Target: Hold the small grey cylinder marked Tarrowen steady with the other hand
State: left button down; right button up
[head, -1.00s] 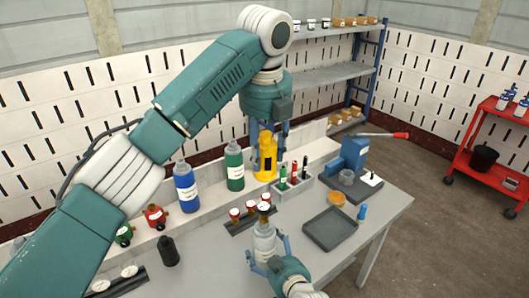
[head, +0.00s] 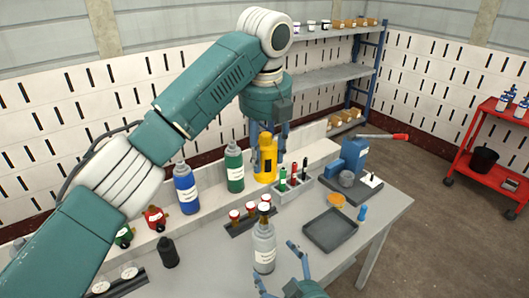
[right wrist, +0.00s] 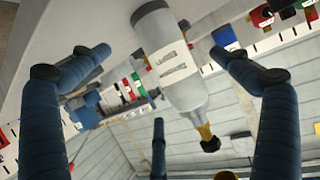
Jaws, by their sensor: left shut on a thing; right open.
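The small grey cylinder (head: 264,252) stands upright near the bench's front in the head view, with a white label and a valve on top. In the right wrist view the grey cylinder (right wrist: 172,62) appears upside down, its label too blurred to read surely. My right gripper (head: 275,264) is open beside it; its blue fingers lie either side of the cylinder in the wrist view, with visible gaps. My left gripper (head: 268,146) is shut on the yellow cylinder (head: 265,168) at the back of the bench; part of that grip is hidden.
Blue (head: 186,192) and green (head: 234,172) cylinders stand behind, left of the yellow one. A rack of small red-topped items (head: 249,212) lies close behind the grey cylinder. An empty dark tray (head: 330,230) is to its right. A blue vise-like device (head: 354,152) stands farther back.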

aim_at(264, 134)
pick_arm(q)
jog(key=shift+r, duration=0.15)
notch_tip(264, 134, up, 5)
jog(key=p, duration=0.6)
jog(key=shift+p, duration=0.35)
pick_arm(e)
notch_tip(264, 134, up, 7)
jog(key=s, duration=0.1)
jog(key=shift+s+d+r, duration=0.15)
jog(key=shift+s+d, duration=0.15)
jog(key=shift+d, duration=0.05)
